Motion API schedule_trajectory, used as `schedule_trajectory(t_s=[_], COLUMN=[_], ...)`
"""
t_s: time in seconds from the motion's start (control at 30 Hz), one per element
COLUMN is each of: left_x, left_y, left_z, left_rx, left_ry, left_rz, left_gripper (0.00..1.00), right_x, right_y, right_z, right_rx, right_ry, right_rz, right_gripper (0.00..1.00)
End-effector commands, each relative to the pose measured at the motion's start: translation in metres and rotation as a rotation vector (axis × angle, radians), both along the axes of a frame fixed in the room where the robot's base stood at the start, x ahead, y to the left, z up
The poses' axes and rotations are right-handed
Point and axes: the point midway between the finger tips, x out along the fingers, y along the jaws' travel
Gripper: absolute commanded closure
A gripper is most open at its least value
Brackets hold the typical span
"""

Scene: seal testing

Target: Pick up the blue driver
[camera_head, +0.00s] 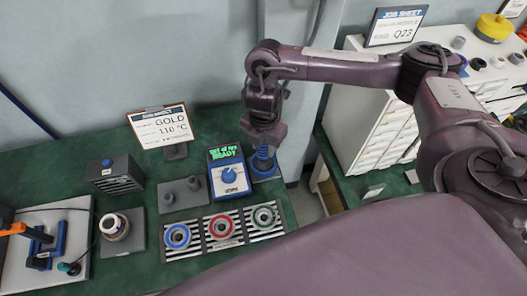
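A blue tool (262,164), which appears to be the driver, stands upright on a small grey base (266,177) at the right end of the green bench. My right arm reaches in from the right, and my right gripper (263,138) points down directly over this blue tool. The gripper hides the tool's upper part, so I cannot tell whether the fingers touch it or how far apart they are. My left gripper is not in view.
A blue tester with a green display (229,174) stands close left of the tool. Blue, red and green rings (220,226) lie on striped pads in front. A job sign (161,127) stands behind. A white drawer cabinet (367,130) is to the right.

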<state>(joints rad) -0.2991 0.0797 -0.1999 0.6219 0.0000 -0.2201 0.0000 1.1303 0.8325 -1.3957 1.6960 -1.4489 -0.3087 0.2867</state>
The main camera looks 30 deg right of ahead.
Motion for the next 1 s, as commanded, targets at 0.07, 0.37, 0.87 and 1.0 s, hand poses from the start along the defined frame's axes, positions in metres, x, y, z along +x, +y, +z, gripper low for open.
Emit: schedule_trajectory(t_s=[0.07, 0.37, 0.87, 1.0], left_x=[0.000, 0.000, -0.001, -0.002], left_y=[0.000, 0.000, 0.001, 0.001], left_z=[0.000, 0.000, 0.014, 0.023], left_rx=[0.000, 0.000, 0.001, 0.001], left_ry=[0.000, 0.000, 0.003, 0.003], left_rz=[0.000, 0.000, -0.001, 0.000], left_gripper=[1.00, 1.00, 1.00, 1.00], right_x=[0.000, 0.000, 0.003, 0.003], right_y=[0.000, 0.000, 0.000, 0.000], right_z=[0.000, 0.001, 0.047, 0.078], right_rx=[-0.001, 0.001, 0.000, -0.001], right_ry=[0.001, -0.001, -0.009, -0.011], right_rz=[0.000, 0.000, 0.002, 0.002], right_gripper=[0.75, 0.92, 0.92, 0.92])
